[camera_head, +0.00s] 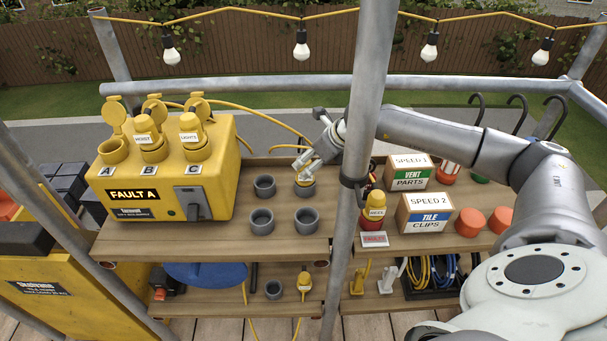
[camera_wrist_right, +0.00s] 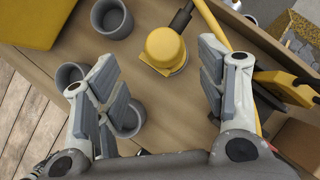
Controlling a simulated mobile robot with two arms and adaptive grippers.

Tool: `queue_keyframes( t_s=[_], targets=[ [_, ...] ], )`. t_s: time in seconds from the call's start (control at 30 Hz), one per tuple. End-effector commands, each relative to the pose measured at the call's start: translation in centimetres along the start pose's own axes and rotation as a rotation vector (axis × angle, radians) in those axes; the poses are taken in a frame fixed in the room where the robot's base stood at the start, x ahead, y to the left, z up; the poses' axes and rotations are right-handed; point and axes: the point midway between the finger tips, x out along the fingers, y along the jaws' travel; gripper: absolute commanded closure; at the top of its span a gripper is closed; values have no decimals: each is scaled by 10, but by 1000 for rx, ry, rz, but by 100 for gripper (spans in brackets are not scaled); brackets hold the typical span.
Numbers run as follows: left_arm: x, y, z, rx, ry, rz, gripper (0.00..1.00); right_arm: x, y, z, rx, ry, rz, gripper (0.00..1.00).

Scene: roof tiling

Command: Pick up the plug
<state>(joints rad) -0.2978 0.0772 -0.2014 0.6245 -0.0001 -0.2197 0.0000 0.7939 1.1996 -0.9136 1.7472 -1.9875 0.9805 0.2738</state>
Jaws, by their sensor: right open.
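A yellow plug (camera_head: 305,178) sits in the back right of the grey cups on the upper wooden shelf. In the right wrist view the round yellow plug (camera_wrist_right: 166,48) shows between and beyond the fingers, with a dark cable end beside it. My right gripper (camera_head: 306,158) is directly above this plug, pointing down and left, and partly covers it. In the right wrist view the gripper (camera_wrist_right: 157,62) has its fingers wide apart with nothing held. I cannot tell whether a finger touches the plug. My left gripper is not in view.
The yellow supply box (camera_head: 160,175) stands left with plugs marked HOIST and LIGHTS. Other grey cups (camera_head: 262,221) look empty. A scaffold pole (camera_head: 365,100) rises close right of the gripper. The REEL plug (camera_head: 375,212) and cartons (camera_head: 425,213) stand beyond it.

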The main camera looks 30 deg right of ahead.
Motion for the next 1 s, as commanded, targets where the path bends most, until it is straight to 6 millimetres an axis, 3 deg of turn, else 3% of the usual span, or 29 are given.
queue_keyframes(
  t_s=[0.27,0.6,0.9,1.0],
  targets=[
    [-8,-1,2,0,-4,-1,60,20,-2,2,2,1,1,35],
    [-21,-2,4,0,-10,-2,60,60,-7,3,3,2,2,35],
    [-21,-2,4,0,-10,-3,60,65,-7,2,2,1,1,35],
    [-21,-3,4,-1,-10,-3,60,65,-7,2,2,1,1,47]
  ],
)
